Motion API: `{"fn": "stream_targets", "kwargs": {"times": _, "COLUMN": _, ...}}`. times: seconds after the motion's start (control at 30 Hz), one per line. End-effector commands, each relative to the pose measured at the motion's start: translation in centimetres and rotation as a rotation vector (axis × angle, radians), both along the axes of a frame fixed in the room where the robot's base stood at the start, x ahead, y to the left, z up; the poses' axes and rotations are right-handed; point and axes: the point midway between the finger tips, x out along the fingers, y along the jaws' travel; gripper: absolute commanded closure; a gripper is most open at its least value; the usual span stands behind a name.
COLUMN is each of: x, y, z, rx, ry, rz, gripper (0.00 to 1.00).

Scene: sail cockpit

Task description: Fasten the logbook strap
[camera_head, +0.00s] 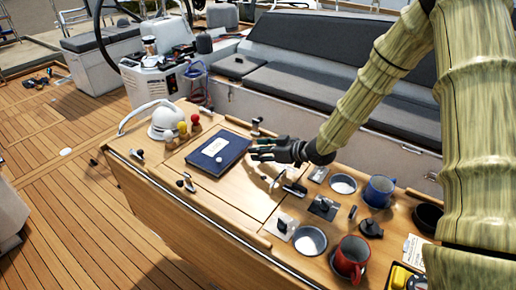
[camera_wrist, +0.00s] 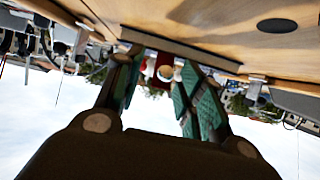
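I cannot clearly make out a strap; a thin pale curved piece (camera_head: 276,180) shows on the table below my gripper. My gripper (camera_head: 256,149) is just right of the logbook, pointing left, apparently above the table. In the wrist view my gripper (camera_wrist: 158,90) has its teal-padded fingers apart, with no held thing visible between them.
A white helmet-like thing (camera_head: 166,124) and red and yellow knobbed pieces (camera_head: 183,129) stand beyond the logbook. A blue mug (camera_head: 379,191), a red mug (camera_head: 351,256) and several small fittings crowd the table's right part. Grey cushioned seats (camera_head: 300,88) lie behind.

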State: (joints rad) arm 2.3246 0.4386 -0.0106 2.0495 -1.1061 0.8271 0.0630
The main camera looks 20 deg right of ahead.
Motion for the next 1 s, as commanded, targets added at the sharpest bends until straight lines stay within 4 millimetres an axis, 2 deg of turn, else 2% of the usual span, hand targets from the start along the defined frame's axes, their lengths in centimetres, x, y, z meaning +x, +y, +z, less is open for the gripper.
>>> {"fn": "stream_targets", "kwargs": {"times": 0.2, "x": 1.0, "y": 0.7, "z": -0.6, "rx": 0.000, "ry": 0.005, "rz": 0.003, "gripper": 0.61}}
{"fn": "stream_targets", "kwargs": {"times": 0.47, "x": 1.4, "y": 0.7, "z": -1.0, "rx": -0.001, "ry": 0.008, "rz": 0.001, "gripper": 0.61}}
{"fn": "stream_targets", "kwargs": {"times": 0.57, "x": 1.4, "y": 0.6, "z": -0.9, "rx": 0.000, "ry": 0.007, "rz": 0.000, "gripper": 0.76}}
{"fn": "stream_targets", "kwargs": {"times": 0.7, "x": 1.4, "y": 0.7, "z": -0.9, "rx": 0.000, "ry": 0.008, "rz": 0.001, "gripper": 1.00}}
{"fn": "stream_targets", "kwargs": {"times": 0.97, "x": 1.4, "y": 0.7, "z": -1.0, "rx": -0.001, "ry": 0.009, "rz": 0.001, "gripper": 1.00}}
{"fn": "stream_targets", "kwargs": {"times": 1.0, "x": 1.3, "y": 0.7, "z": -1.0, "rx": -0.001, "ry": 0.010, "rz": 0.001, "gripper": 0.93}}
